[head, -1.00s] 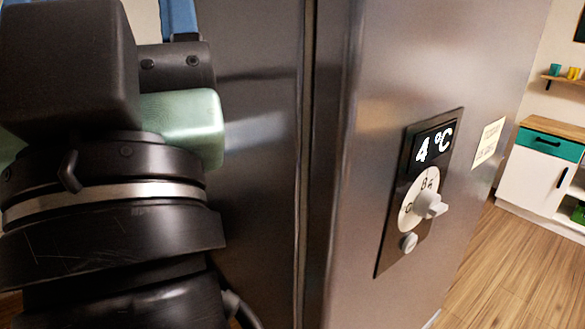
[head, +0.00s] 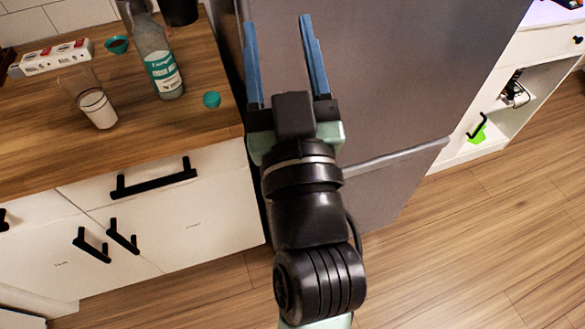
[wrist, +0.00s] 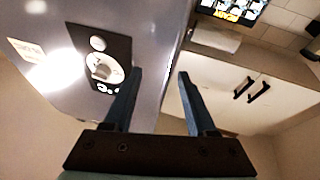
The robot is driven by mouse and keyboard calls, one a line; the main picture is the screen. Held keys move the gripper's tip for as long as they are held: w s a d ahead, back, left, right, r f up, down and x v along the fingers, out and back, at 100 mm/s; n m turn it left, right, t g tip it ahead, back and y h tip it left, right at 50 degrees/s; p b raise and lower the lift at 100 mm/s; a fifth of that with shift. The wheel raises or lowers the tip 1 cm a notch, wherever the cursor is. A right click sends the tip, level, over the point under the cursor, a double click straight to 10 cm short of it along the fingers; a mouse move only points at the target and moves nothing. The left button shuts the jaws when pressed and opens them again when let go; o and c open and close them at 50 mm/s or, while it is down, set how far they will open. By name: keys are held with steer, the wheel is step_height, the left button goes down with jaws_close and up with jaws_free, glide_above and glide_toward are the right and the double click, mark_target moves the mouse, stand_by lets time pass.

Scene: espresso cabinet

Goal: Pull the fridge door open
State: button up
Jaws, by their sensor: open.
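The fridge (head: 410,70) is a tall grey metal body filling the middle of the head view. A pale horizontal seam or ledge crosses its lower part. I see no door standing away from it, and no handle shows clearly. My gripper (head: 278,22) is open, its two blue fingers apart and pointing up the picture in front of the fridge's left part. In the wrist view the fridge front (wrist: 150,30) is at the left, with a dark dial panel. My open fingers (wrist: 160,70) overlap its right edge there, with nothing seen between them. Contact cannot be told.
A wooden counter (head: 190,128) over white drawers with black handles stands left of the fridge. Wooden floor (head: 470,225) is free at the right.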

steer(key=s+d+f+g+b, duration=0.15)
steer(key=f+b, duration=0.35)
steer(key=f, duration=1.1)
steer(key=s+d+f+g+b, duration=0.1)
steer(key=s+f+g+b, duration=0.3)
steer(key=f, duration=1.2)
steer(key=shift+m+t, duration=0.4)
steer(key=shift+t, duration=0.45)
steer(key=w, duration=0.4)
steer(key=w+a, duration=0.1)
steer(key=w, duration=0.8)
steer(key=shift+w+a+r+p, duration=0.15)
steer(key=shift+w+a+p, duration=0.05)
steer(key=shift+a+p, duration=0.2)
jaws_close()
